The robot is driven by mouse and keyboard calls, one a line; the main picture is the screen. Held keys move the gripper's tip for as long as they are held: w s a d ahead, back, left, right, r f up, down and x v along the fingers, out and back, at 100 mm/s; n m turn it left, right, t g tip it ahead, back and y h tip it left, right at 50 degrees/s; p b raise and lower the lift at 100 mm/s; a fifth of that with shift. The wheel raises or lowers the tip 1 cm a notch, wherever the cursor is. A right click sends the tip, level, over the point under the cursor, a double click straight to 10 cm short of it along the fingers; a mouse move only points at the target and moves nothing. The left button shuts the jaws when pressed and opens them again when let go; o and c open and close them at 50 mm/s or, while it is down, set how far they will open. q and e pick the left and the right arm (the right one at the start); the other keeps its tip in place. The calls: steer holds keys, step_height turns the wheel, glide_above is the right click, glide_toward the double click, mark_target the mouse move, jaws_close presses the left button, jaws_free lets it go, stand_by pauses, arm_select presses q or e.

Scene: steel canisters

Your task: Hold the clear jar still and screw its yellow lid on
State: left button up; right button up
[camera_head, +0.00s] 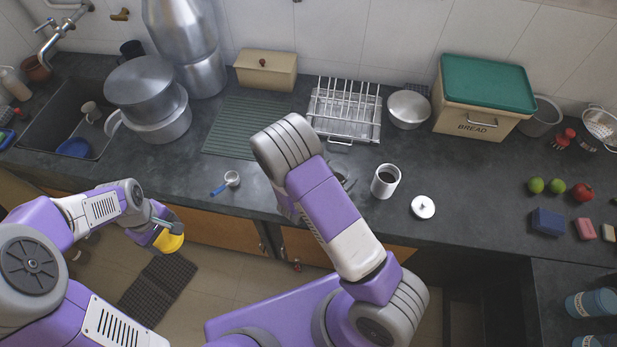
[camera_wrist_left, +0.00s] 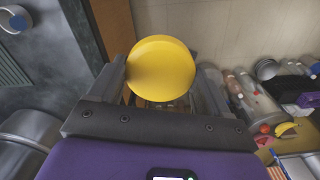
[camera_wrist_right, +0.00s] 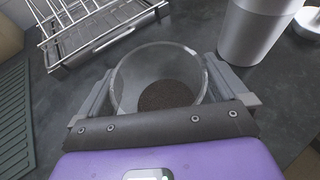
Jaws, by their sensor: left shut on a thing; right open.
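The yellow lid (camera_head: 172,242) is in my left gripper (camera_head: 163,233), off the counter's front edge and away from the jar. In the left wrist view the lid (camera_wrist_left: 161,68) sits between the fingers. The clear jar (camera_wrist_right: 158,62) stands open on the dark counter, with dark brown grains in its bottom. My right gripper (camera_wrist_right: 160,82) is open, one finger on each side of the jar. In the head view my right arm hides that gripper and most of the jar (camera_head: 342,172).
A white canister (camera_head: 386,181) stands just right of the jar, with a white knobbed lid (camera_head: 422,207) beyond it. A wire rack (camera_head: 344,110) is behind. A small blue-handled strainer (camera_head: 231,179) lies to the left; the counter around it is clear.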

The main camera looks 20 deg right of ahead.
steer(key=c, duration=1)
arm_select(q)
step_height(320, 180, up, 2)
steer(key=shift+r+p, duration=0.1)
steer(key=shift+p, duration=0.95)
arm_select(e)
step_height(320, 180, up, 10)
steer(key=shift+r, duration=0.1)
steer(key=shift+c, duration=0.2)
steer(key=o, duration=0.5)
steer(key=c, duration=0.9)
